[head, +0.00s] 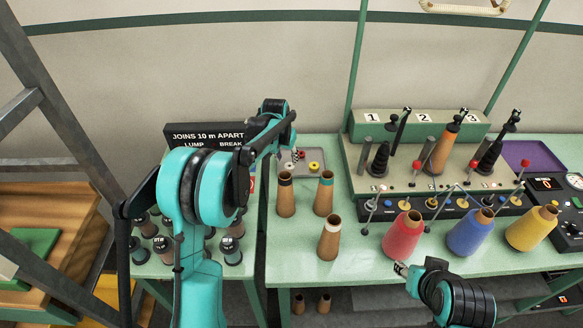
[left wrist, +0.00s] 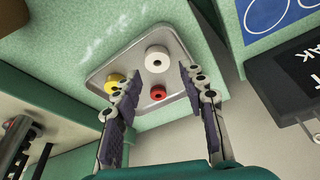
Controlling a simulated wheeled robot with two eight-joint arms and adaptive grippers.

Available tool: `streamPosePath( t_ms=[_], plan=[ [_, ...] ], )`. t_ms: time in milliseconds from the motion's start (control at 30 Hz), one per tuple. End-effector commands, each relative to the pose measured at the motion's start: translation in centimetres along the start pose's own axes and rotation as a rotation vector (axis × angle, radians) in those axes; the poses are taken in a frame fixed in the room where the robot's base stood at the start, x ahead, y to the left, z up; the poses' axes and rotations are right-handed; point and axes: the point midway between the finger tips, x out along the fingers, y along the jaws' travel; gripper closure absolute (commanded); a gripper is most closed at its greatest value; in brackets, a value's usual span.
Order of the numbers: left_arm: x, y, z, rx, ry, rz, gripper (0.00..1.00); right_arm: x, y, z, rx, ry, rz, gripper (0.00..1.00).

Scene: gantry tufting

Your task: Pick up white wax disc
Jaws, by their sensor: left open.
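The white wax disc (left wrist: 158,58) lies flat in a shallow grey metal tray (left wrist: 96,74), with a dark hole in its middle. In the head view it is a small pale shape (head: 289,166) in the tray, below my left gripper (head: 295,153). In the left wrist view, my left gripper (left wrist: 159,72) is open, its two padded fingers apart and the white disc showing beyond and between their tips. Nothing is held. My right gripper (head: 401,268) is low at the table's front edge, its jaws too small to judge.
A yellow disc (left wrist: 114,83) and a red disc (left wrist: 158,93) share the tray. Brown cones (head: 286,196) stand in front of it. A dark sign (head: 207,135) is at left. Red (head: 402,238), blue (head: 470,233) and yellow (head: 531,229) thread cones stand at right.

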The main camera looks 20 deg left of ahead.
Motion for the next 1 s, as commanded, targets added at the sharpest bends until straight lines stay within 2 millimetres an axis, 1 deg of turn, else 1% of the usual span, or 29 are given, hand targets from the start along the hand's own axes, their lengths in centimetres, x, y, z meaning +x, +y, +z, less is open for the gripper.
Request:
streamPosePath(
  t_ms=[200,333,567,600,667,1000],
  plan=[
    [3.3,0.4,0.2,0.000,0.000,0.000,0.58,1.4,0.0,1.0,0.000,0.000,0.000,0.60],
    [4.8,0.3,0.1,0.000,0.000,0.000,0.58,1.7,0.0,1.2,0.000,0.000,0.000,0.60],
    [4.8,0.3,0.1,0.000,0.000,0.000,0.58,1.6,0.0,1.1,0.000,0.000,0.000,0.60],
    [4.8,0.3,0.1,0.000,0.000,0.000,0.69,1.6,0.0,1.1,0.000,0.000,0.000,0.60],
    [4.8,0.3,0.1,0.000,0.000,0.000,0.83,1.6,0.0,1.1,0.000,0.000,0.000,0.60],
    [4.8,0.3,0.1,0.000,0.000,0.000,0.83,1.6,0.0,1.1,0.000,0.000,0.000,0.60]
  ],
)
